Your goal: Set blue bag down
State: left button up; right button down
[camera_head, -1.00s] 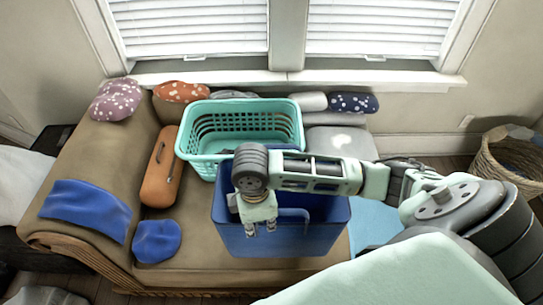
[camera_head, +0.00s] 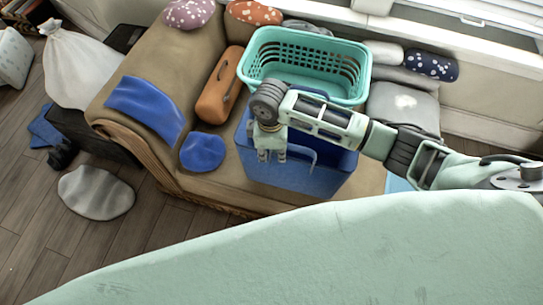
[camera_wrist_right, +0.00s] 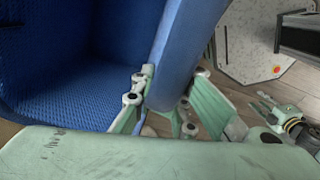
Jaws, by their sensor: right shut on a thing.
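The blue bag (camera_head: 300,165) is box-shaped and open-topped, with a loop handle at its front. In the head view it is at the front of the sofa seat, below the teal basket; I cannot tell if its base touches the seat. My right gripper (camera_head: 271,157) is at its front left side. In the right wrist view, the gripper (camera_wrist_right: 160,108) is shut on a blue edge of the bag (camera_wrist_right: 70,60), with the woven inside showing to the left. Pale green jointed parts at the right of that view may be my left gripper (camera_wrist_right: 268,108); its jaws are unclear.
A teal basket (camera_head: 262,72) stands on the sofa (camera_head: 222,178) behind the bag. An orange case (camera_head: 219,86), a blue cushion (camera_head: 202,152) and a blue cloth (camera_head: 145,104) lie to the left.

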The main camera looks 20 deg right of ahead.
jog(key=shift+w+a+f, duration=0.15)
jog(key=shift+w+a, duration=0.05)
jog(key=shift+w, duration=0.05)
jog(key=shift+f, duration=2.1)
jog(key=c, duration=1.6)
grip_release()
jog(key=shift+s, duration=0.1)
jog(key=r, duration=1.2)
jog(key=shift+a+r, duration=0.1)
jog(key=shift+a, duration=0.1)
